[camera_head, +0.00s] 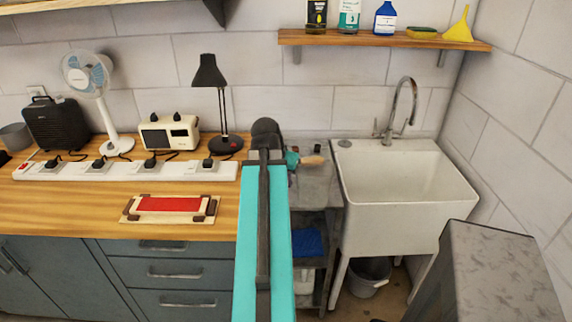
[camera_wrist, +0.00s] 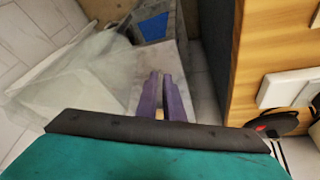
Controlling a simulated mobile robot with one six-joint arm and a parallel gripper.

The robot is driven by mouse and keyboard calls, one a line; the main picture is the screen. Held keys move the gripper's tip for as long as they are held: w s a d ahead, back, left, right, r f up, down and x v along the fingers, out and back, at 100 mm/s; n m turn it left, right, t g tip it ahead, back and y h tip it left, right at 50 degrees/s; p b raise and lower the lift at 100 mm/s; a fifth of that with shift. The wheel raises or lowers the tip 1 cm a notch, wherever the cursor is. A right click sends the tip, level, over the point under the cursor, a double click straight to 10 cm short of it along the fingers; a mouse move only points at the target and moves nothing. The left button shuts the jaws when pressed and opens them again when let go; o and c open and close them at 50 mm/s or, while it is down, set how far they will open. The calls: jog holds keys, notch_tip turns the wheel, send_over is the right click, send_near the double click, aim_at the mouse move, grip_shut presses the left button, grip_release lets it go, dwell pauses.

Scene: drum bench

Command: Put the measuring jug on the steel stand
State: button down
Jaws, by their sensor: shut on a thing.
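The steel stand (camera_head: 322,192) is the grey table between the wooden counter and the sink, partly covered by my arm.
A small tan-ended thing (camera_head: 312,160) shows over the stand's back; I cannot tell what it is. The white sink (camera_head: 405,190) with its tap stands to the right. The wooden counter (camera_head: 60,205) holds a power strip (camera_head: 125,171), lamp (camera_head: 209,75) and fan (camera_head: 88,75).

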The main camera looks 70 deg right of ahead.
jog(key=shift+d+r+p, duration=0.1)
jog(key=shift+r+p, duration=0.05)
jog(key=shift+p, duration=0.4)
jog(key=w+d+f+p, duration=0.1)
jog(key=w+d+p, duration=0.2)
jog(key=d, duration=0.9)
jog(key=shift+w+d+f, duration=0.3)
jog(key=shift+w+d, duration=0.1)
jog(key=shift+w, duration=0.2)
jog(key=shift+f+p, duration=0.1)
jog(key=shift+p, duration=0.2)
jog(key=shift+f+p, duration=0.75)
jog(key=shift+f, duration=0.9)
jog(key=shift+f, duration=0.15)
jog(key=c, duration=1.9)
grip_release()
jog(key=shift+a+r, duration=0.1)
jog(key=shift+r, duration=0.15)
jog(key=b+v, duration=0.3)
jog(key=v, duration=0.8)
jog(key=shift+r, duration=0.4)
